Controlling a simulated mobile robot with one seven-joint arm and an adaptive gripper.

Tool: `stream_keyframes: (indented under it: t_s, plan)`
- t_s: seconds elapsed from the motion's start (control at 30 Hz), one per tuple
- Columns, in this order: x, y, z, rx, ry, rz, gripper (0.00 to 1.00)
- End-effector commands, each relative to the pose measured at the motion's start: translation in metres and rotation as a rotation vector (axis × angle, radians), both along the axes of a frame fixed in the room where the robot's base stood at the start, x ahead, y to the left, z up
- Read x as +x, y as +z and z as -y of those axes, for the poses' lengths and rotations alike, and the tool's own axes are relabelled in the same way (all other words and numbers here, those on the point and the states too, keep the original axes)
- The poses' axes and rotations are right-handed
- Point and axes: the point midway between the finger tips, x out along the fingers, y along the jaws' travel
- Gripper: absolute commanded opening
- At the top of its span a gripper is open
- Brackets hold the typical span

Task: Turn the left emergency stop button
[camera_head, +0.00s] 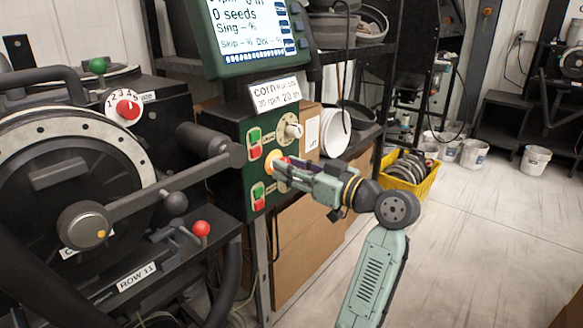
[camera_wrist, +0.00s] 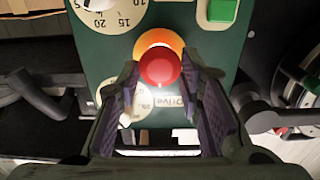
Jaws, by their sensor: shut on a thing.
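A red emergency stop button (camera_wrist: 160,67) with an orange-yellow base (camera_wrist: 158,38) sits on the green control panel (camera_wrist: 95,50). In the head view its orange base (camera_head: 270,163) shows at the panel's lower middle, with the red cap mostly hidden by my gripper (camera_head: 281,168). In the wrist view my gripper (camera_wrist: 159,74) has one finger on each side of the red cap and is shut on it. Another red round button (camera_head: 128,110) stands on a white numbered disc on the black machine at the left, away from my gripper.
Green and red push buttons (camera_head: 254,143) and a white dial knob (camera_head: 293,130) are close by on the panel. A long dark lever (camera_head: 170,190) lies left of it. A screen (camera_head: 250,35) is above. The floor at the right is open.

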Motion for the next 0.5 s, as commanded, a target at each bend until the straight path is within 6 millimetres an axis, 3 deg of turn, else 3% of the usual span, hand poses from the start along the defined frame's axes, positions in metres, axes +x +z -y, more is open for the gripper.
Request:
stream_keyframes:
  t_s: [0.5]
  plan:
    - [0.0004, 0.001, -0.0001, 0.075, 0.002, -0.09, 0.05]
